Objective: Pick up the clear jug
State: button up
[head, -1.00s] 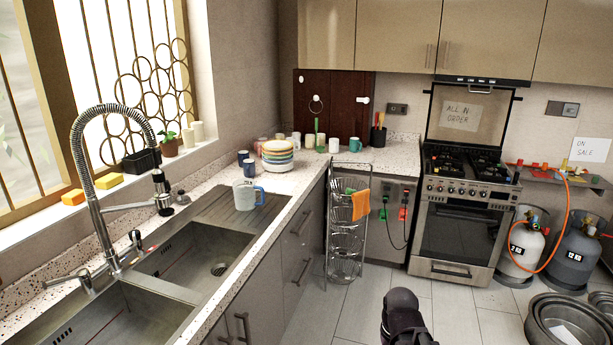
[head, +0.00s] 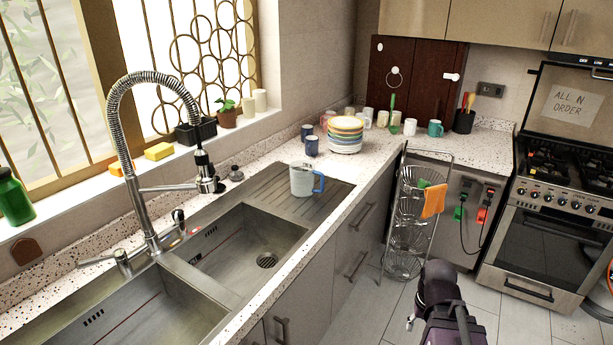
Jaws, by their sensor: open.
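A pale, see-through jug with a blue handle (head: 302,181) stands upright on the ribbed steel drainboard (head: 268,192), right of the sink basins. Its handle points right. No gripper fingers show clearly. A dark and purple part of my arm (head: 440,290) shows at the bottom edge, right of the counter and well apart from the jug.
A tall spring faucet (head: 110,120) arches over the sink, left of the jug. Behind the jug are a dark blue mug (head: 311,146) and stacked colored bowls (head: 345,134). A wire rack (head: 404,225) with an orange cloth stands beyond my arm.

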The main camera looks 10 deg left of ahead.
aim_at(308, 180)
jog(key=u, duration=0.25)
jog(key=i, duration=1.6)
jog(key=u, duration=0.2)
